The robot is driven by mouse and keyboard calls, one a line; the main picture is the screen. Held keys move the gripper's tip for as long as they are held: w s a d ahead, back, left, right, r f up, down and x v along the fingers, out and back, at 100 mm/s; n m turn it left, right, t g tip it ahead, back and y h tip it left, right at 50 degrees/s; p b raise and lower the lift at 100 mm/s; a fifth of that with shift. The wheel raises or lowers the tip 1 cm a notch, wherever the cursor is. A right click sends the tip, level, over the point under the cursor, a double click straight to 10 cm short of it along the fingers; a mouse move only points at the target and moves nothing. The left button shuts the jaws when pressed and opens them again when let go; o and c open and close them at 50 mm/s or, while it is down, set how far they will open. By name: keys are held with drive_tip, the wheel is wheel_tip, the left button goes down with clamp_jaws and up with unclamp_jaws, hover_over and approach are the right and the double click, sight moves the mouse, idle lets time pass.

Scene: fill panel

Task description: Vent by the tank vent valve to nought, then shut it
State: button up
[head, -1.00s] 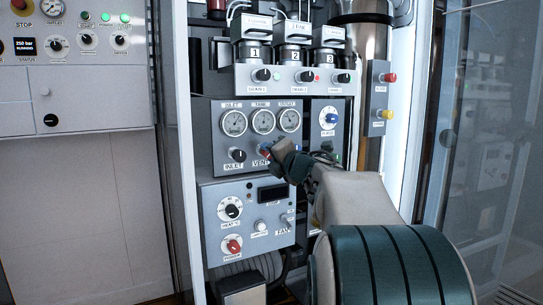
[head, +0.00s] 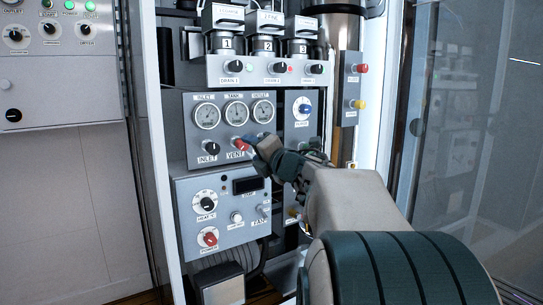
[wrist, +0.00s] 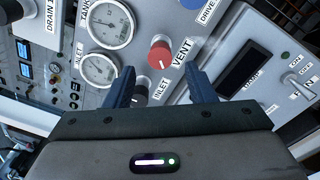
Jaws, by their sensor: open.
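The red VENT knob (head: 241,144) sits below the tank gauge (head: 236,114) on the grey gauge panel. In the wrist view the red knob (wrist: 160,55) stands between and just beyond the fingertips of my open gripper (wrist: 159,70), with no clear contact. The tank gauge (wrist: 110,25) shows at the upper left there; its needle is too fine to read surely. A faint pale haze shows beside the VENT label. In the head view my gripper (head: 251,142) is right at the knob and covers part of its surroundings.
The black INLET knob (head: 210,148) is close to the left of the VENT knob. A lower panel with a red POWER knob (head: 210,239) and a heat dial (head: 205,202) is below. The glass door (head: 450,120) stands at the right.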

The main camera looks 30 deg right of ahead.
drive_tip(key=s+p, duration=0.1)
drive_tip(key=s, duration=0.7)
drive_tip(key=shift+s+d+f+p, duration=0.15)
drive_tip(key=shift+s+d+p, duration=0.05)
drive_tip(key=shift+s+p, duration=0.15)
idle(6.8)
